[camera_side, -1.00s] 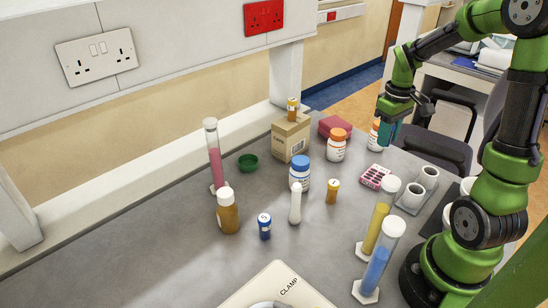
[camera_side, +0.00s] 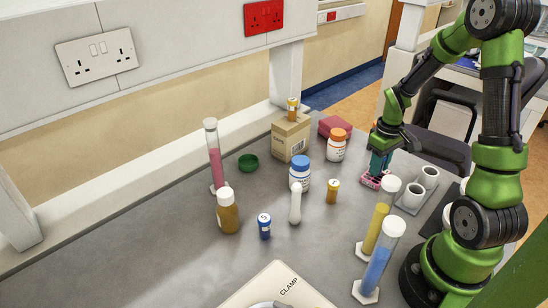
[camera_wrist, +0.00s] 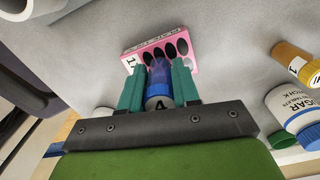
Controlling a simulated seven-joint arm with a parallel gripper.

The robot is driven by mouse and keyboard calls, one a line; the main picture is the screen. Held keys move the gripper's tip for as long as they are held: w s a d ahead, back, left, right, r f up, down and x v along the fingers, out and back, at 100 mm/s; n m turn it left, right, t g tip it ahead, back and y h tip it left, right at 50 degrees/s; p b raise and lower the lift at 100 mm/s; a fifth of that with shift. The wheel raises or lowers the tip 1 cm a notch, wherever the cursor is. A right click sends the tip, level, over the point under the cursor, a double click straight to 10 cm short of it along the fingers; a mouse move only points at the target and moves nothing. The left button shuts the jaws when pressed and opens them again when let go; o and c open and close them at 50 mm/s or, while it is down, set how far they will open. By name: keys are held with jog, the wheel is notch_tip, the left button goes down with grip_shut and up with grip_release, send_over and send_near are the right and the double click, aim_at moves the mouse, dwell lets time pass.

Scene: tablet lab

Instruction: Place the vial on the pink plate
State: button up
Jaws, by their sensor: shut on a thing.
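My gripper (camera_side: 379,162) is low at the right of the bench, over the pink plate (camera_side: 366,180). The pink plate is a block with dark round holes; it also shows in the wrist view (camera_wrist: 186,36). In the side view the vial is hidden by the fingers.
White cups in a rack (camera_side: 420,190) stand just right of the plate. Yellow (camera_side: 378,224) and blue (camera_side: 376,265) cylinders stand in front. An orange-capped bottle (camera_side: 336,146), small orange vial (camera_side: 332,191) and blue-capped bottle (camera_side: 299,175) stand left.

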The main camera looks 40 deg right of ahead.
jog(key=o, duration=1)
jog(key=shift+f, duration=0.1)
notch_tip(320, 180, up, 12)
jog(key=shift+f, duration=0.1)
jog(key=s+a+r+t, duration=0.1)
jog(key=a+r+t, duration=0.1)
jog(key=a, duration=0.5)
jog(key=s+a+r+m+t+y, duration=0.1)
jog(key=a+r, duration=0.3)
jog(key=a, duration=0.4)
jog(key=s+a+r+m+t+y, duration=0.1)
jog(key=a+r+t, duration=0.3)
jog(key=a, duration=0.4)
jog(key=shift+s+a, duration=0.15)
jog(key=shift+s, duration=0.25)
